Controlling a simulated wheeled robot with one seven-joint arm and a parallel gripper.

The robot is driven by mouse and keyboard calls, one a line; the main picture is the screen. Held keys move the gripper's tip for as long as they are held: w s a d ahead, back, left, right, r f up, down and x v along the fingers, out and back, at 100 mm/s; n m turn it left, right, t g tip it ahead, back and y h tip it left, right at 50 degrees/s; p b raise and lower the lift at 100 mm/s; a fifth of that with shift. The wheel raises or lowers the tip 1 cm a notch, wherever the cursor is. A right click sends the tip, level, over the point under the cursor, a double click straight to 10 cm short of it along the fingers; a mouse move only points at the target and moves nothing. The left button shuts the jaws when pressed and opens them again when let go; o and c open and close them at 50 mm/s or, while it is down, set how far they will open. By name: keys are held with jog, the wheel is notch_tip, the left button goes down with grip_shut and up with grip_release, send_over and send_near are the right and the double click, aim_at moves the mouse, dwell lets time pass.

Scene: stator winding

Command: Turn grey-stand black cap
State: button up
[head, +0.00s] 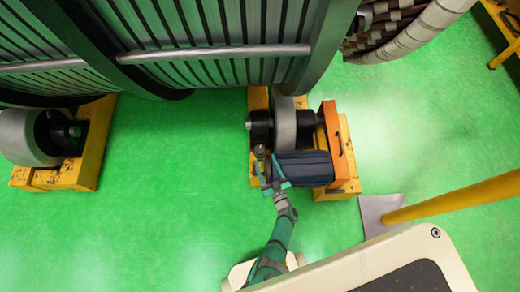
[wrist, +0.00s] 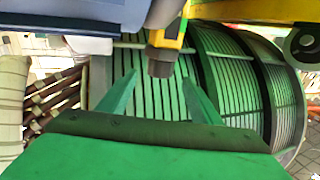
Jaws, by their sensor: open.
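In the head view, a small dark cap-like end (head: 259,151) shows at the left of the roller stand, below its black hub (head: 260,127). My gripper (head: 267,170) is right beside it, just below, along the left end of the dark blue motor. In the wrist view, a dark blocky cap (wrist: 160,66) on a yellow-and-grey piece points down between the tips of my open green fingers (wrist: 159,84). The fingers stand apart on both sides of it. I cannot tell whether either touches it. I see no clearly grey stand; the cap's base is partly hidden.
The large ribbed stator drum (head: 215,45) fills the top. The dark blue motor (head: 303,168) and orange bracket (head: 334,140) crowd my gripper's right. Another roller stand (head: 88,150) is at the left. Green floor (head: 180,180) is clear between the stands. A yellow post (head: 455,197) stands at the right.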

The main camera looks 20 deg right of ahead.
aim_at(261, 155)
jog(key=w, duration=0.7)
jog(key=shift+w+a, duration=0.2)
jog(key=shift+w, duration=0.15)
jog(key=c, duration=0.8)
jog(key=shift+a, duration=0.1)
jog(key=shift+c, duration=1.2)
